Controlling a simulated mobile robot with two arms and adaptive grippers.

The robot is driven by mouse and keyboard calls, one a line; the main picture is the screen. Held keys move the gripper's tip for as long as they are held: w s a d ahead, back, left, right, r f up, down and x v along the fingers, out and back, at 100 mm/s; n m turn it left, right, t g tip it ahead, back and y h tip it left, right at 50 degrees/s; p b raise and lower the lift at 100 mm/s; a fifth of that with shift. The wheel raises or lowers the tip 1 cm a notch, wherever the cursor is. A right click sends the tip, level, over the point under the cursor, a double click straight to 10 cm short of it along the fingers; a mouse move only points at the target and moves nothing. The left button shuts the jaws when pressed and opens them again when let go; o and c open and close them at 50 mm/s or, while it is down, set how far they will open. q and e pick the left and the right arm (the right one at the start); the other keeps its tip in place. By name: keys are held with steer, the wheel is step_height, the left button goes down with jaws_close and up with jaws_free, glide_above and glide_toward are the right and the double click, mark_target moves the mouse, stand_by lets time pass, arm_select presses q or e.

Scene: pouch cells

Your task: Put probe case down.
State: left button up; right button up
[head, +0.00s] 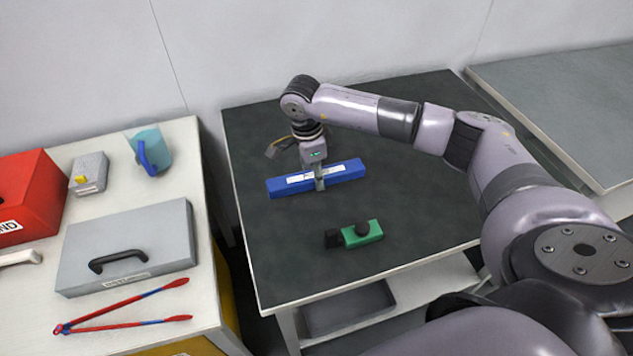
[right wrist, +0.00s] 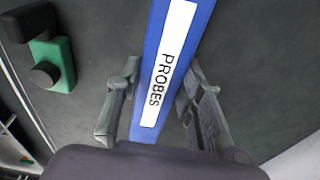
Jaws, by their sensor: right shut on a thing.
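The probe case (head: 345,174) is a long blue bar with a white label, lying level at the dark-topped table's middle in the head view. In the right wrist view the case (right wrist: 196,20) runs between the fingers, and its label reads "PROBES". My right gripper (head: 319,184) points down and is shut on the case near its middle, one finger on each side; it also shows in the right wrist view (right wrist: 163,76). I cannot tell whether the case touches the tabletop or is slightly above it. My left gripper is not in view.
A green block with black knob (head: 361,234) lies on the dark table (head: 420,210), nearer me than the case. Clear tabletop surrounds both. The left white bench (head: 40,310) holds a grey case (head: 150,235), red box (head: 35,190), blue-handled jug (head: 158,140) and red-blue tongs (head: 125,305).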

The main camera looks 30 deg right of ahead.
mark_target(316, 195)
step_height(316, 195, down, 4)
steer(key=shift+f+p, duration=0.25)
steer(key=shift+p, duration=0.05)
steer(key=shift+f, duration=0.3)
steer(key=shift+f, duration=0.2)
steer(key=o, duration=1.2)
steer(key=shift+r, duration=0.1)
steer(key=shift+o, duration=0.2)
